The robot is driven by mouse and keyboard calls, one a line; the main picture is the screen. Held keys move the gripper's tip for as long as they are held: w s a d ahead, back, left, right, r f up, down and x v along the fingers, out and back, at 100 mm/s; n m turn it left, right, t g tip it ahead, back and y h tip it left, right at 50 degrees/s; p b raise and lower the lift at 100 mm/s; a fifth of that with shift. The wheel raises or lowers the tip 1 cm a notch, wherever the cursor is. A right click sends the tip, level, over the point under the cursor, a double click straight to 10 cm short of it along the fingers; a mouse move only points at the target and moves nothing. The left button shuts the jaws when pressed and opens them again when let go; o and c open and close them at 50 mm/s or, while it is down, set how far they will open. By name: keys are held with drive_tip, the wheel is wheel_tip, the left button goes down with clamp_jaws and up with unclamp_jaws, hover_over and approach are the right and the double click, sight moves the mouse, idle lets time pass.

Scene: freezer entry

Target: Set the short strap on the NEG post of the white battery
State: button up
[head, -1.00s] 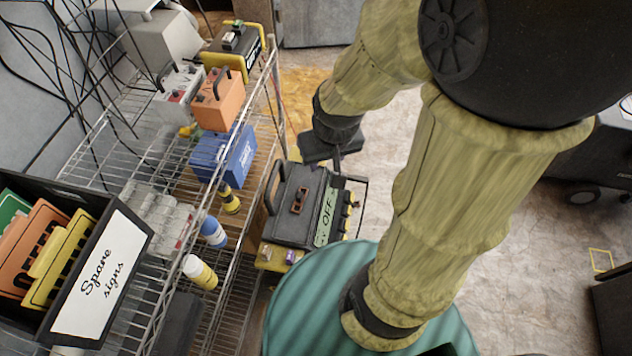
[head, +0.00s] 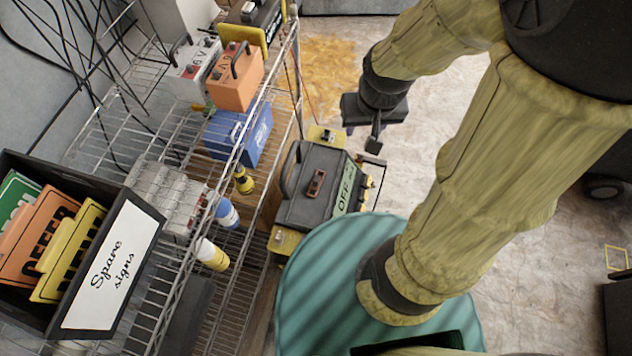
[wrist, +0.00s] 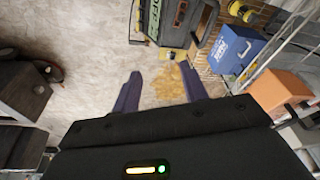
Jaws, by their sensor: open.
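The white battery (head: 192,72) stands on the upper wire shelf, left of an orange battery (head: 237,80). Dark and red details show on its top, but I cannot read which post is NEG. I cannot make out the short strap in either view. My gripper (head: 373,140) is in the air right of the shelf, beyond the dark OFF-labelled unit and clear of the batteries. In the wrist view its two purple-blue fingers (wrist: 160,82) are apart, with only floor showing between them. The orange battery also shows at the right of the wrist view (wrist: 280,90).
The dark unit (head: 312,190), with yellow ledges, stands beside the shelf. A Spare signs bin (head: 110,270) is at the front left. Loose cables hang at the back left. Open floor (head: 480,150) lies right.

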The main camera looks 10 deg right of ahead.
drive_tip(key=w+a+f+m+g+b, duration=0.1)
drive_tip(key=w+a+f+b, duration=0.2)
drive_tip(key=f, duration=0.4)
drive_tip(key=w+a+f+m+b, duration=0.2)
drive_tip(key=w+a+f+b, duration=0.1)
drive_tip(key=f+b, duration=0.3)
drive_tip(key=w+a+f+m+g+b, duration=0.1)
drive_tip(key=w+a+f+m+b, duration=0.1)
drive_tip(key=f, duration=0.8)
drive_tip(key=shift+w+a+f+g+b, duration=0.3)
drive_tip(key=shift+w+a+b, duration=0.25)
drive_tip(key=shift+b, duration=0.6)
drive_tip(key=shift+w+d, duration=0.1)
drive_tip(key=b, duration=0.1)
hover_over(316, 178)
drive_tip(key=f, duration=1.1)
drive_tip(key=shift+s+f, duration=0.35)
drive_tip(key=shift+f, duration=0.2)
drive_tip(key=shift+f, duration=0.1)
drive_tip(key=f, duration=0.5)
drive_tip(key=shift+w+b, duration=0.3)
drive_tip(key=shift+w, duration=0.05)
